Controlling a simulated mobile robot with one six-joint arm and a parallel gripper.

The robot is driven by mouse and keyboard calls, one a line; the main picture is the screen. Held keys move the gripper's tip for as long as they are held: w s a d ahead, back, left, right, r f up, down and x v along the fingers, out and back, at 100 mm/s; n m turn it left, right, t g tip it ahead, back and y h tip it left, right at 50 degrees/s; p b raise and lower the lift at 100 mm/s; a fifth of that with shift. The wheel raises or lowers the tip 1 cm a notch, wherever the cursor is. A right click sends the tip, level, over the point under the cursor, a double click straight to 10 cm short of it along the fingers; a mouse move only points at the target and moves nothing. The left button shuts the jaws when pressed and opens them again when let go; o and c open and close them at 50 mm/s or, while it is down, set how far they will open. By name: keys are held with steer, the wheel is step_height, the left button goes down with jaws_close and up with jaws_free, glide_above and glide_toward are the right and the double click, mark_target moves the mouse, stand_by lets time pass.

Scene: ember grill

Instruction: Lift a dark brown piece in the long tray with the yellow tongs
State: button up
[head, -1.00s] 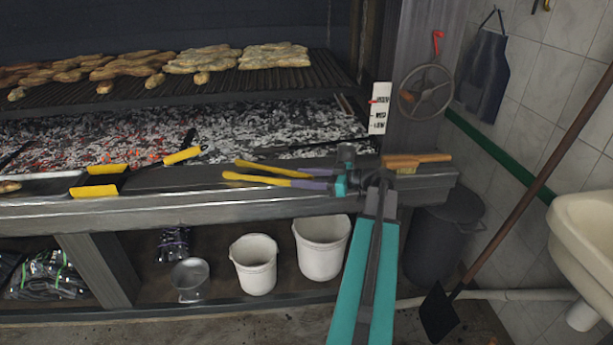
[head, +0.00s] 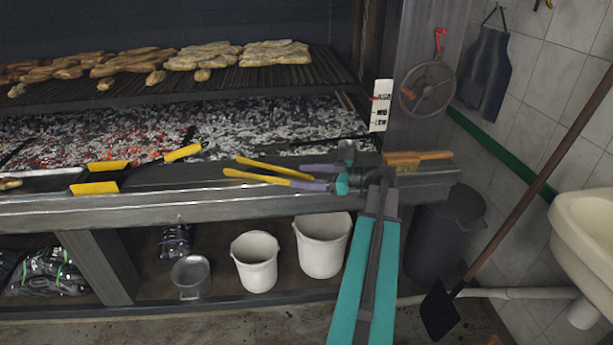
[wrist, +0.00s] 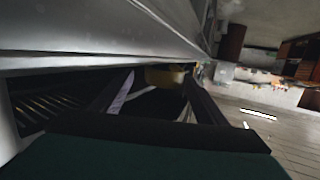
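The yellow tongs lie at the left on the grill's front ledge. Their yellow grips (head: 95,188) face right, and their metal arms run off to the left. A small brown piece (head: 10,184) shows at the left edge by the tongs; I cannot tell whether they touch. The long tray is not clearly made out. My gripper (head: 232,167) points left above the ledge, its two yellow-tipped fingers apart and nothing seen between them. It is right of the tongs, clear of them. In the wrist view a yellow block (wrist: 165,76) shows beyond the dark fingers.
Glowing coals (head: 130,130) lie behind the ledge, under a grate with several browned pieces (head: 210,55). Another yellow handle (head: 183,153) sticks out near the coals. A brush (head: 418,158) lies on the ledge's right end. White buckets (head: 322,247) stand on the shelf below.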

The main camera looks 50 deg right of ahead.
steer(key=shift+s, duration=0.1)
steer(key=b+v, duration=0.1)
steer(key=v, duration=1.2)
steer(key=shift+s+d+r+b, duration=0.2)
steer(key=shift+s+b, duration=0.05)
steer(key=shift+b, duration=0.1)
stand_by(0.3)
stand_by(0.7)
